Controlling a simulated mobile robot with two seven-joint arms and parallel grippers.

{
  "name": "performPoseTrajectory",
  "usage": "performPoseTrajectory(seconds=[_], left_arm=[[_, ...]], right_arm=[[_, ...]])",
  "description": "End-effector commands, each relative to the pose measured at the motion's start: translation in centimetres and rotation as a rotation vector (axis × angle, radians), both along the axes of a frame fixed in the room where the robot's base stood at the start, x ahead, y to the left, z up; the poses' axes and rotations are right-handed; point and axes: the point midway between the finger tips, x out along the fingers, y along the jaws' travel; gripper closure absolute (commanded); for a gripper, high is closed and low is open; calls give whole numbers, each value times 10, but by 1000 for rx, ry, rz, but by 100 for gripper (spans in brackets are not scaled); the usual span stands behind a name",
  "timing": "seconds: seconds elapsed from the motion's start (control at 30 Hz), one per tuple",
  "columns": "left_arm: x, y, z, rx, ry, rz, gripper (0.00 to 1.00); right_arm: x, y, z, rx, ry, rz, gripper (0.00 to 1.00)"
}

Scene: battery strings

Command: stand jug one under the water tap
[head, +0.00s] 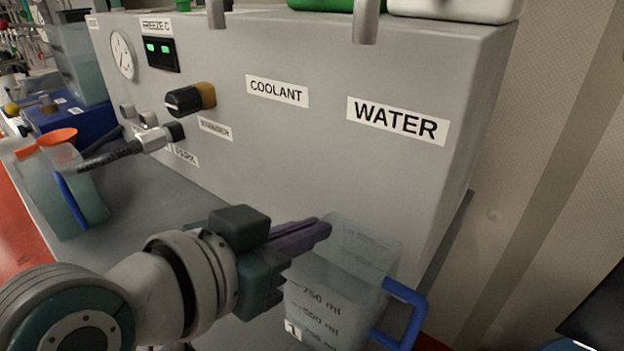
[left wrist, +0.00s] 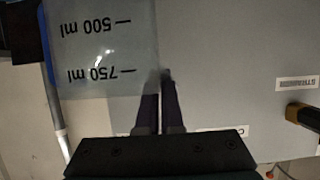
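Jug one (head: 342,275), clear with millilitre marks, a "1" tag and a blue handle on its right, stands upright below the "WATER" label and the water tap (head: 365,22). Its base is cut off by the frame. My left gripper (head: 322,230) has its fingers together at the jug's upper left rim. In the left wrist view the fingertips (left wrist: 164,82) overlap the edge of jug one (left wrist: 100,45), which appears upside down. I cannot tell whether they touch it or have its thin wall between them. My right gripper is out of view.
The grey machine (head: 300,150) rises behind the jug. Another clear jug (head: 90,205) with a blue handle stands at the left, by orange funnels (head: 57,137) and a dark hose (head: 110,155). A second nozzle (head: 216,14) hangs further left.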

Motion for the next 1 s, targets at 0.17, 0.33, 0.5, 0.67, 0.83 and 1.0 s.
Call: performPoseTrajectory(seconds=[0.17,0.33,0.5,0.67,0.83,1.0], left_arm=[[0,0,-1,0,0,0,82],[0,0,-1,1,1,0,67],[0,0,-1,1,1,0,67],[-4,3,3,2,2,0,67],[-27,19,16,4,1,-2,67],[-56,41,30,4,2,-2,67]], right_arm=[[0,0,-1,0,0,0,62],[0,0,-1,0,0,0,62],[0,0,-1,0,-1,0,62],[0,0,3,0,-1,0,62],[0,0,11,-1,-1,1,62],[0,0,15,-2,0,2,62]])
